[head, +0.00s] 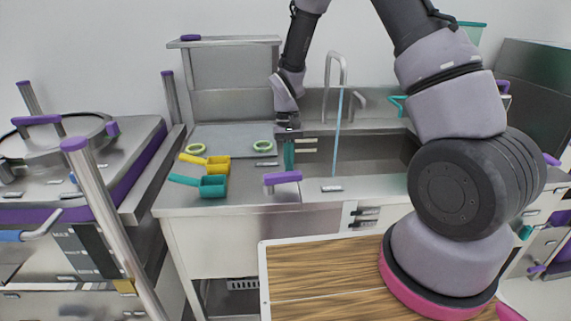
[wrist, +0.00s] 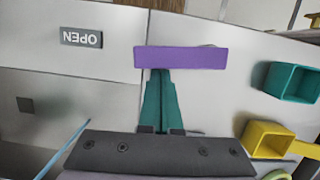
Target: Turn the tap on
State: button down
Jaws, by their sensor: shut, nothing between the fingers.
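The steel tap (head: 343,62) arches over the sink basin (head: 375,155) at the back of the counter. A thin light-blue stream (head: 338,120) runs from its spout down into the basin, and the stream also shows in the wrist view (wrist: 64,150). The purple-topped tap lever (head: 282,177) stands at the counter's front; it appears as a purple bar in the wrist view (wrist: 181,57). My gripper (head: 289,166) has teal fingers, shut and empty, pointing down just behind the lever. Its fingertips (wrist: 161,72) meet the bar's edge in the wrist view; I cannot tell if they touch.
A label reading OPEN (wrist: 82,39) lies right of the lever in the head view. A yellow scoop (head: 216,164) and a teal scoop (head: 213,186) sit on the counter to the left, near two green rings. A wooden board (head: 320,265) is in front.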

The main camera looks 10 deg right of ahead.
jog(key=shift+s+d+m, duration=0.15)
jog(key=shift+s+m, duration=0.2)
jog(key=shift+m, duration=0.15)
dwell(0.4)
